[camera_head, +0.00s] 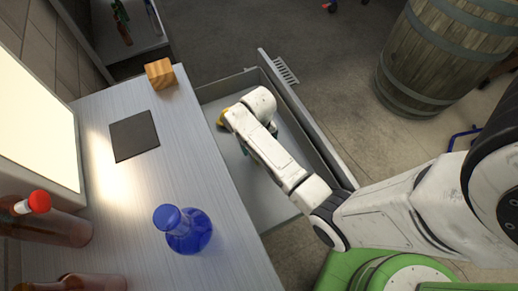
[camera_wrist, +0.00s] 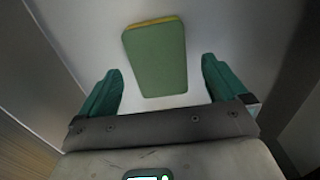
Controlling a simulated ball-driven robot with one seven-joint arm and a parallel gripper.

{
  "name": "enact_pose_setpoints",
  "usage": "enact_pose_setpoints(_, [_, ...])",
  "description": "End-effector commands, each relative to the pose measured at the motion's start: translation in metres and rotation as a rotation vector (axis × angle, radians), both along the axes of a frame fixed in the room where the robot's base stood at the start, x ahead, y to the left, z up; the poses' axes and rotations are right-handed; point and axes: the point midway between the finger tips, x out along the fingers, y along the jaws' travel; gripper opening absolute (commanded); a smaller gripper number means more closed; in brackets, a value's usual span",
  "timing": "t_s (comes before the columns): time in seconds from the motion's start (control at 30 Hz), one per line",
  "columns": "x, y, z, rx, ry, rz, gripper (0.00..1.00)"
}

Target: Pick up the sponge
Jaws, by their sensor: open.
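The sponge (camera_wrist: 156,58), green on its broad face with a yellow edge, lies on the pale floor of an open drawer (camera_head: 238,172). In the wrist view it sits upper middle, slightly tilted. In the head view only a yellow bit of the sponge (camera_head: 221,117) shows beside my wrist. My gripper (camera_wrist: 160,72) is open, with its two green fingers apart on either side of the sponge's lower part as seen. Nothing is held. In the head view my arm reaches down into the drawer and hides most of the gripper.
Drawer walls surround the gripper closely. The counter (camera_head: 120,190) to the left holds a wooden block (camera_head: 160,74), a dark square mat (camera_head: 134,136), a blue flask (camera_head: 187,233) and a red-capped bottle (camera_head: 45,222). A barrel (camera_head: 440,55) stands at the upper right.

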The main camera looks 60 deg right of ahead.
Motion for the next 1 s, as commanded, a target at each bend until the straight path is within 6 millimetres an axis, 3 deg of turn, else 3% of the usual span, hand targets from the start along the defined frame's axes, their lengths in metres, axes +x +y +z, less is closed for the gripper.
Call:
enact_pose_setpoints(0.2, [-0.001,-0.001,-0.025,0.001,0.001,-0.001,0.99])
enact_pose_setpoints(0.47, [-0.001,-0.001,-0.027,-0.001,-0.001,-0.001,0.99])
enact_pose_setpoints(1.0, [-0.001,0.0,-0.027,-0.001,-0.001,0.0,0.48])
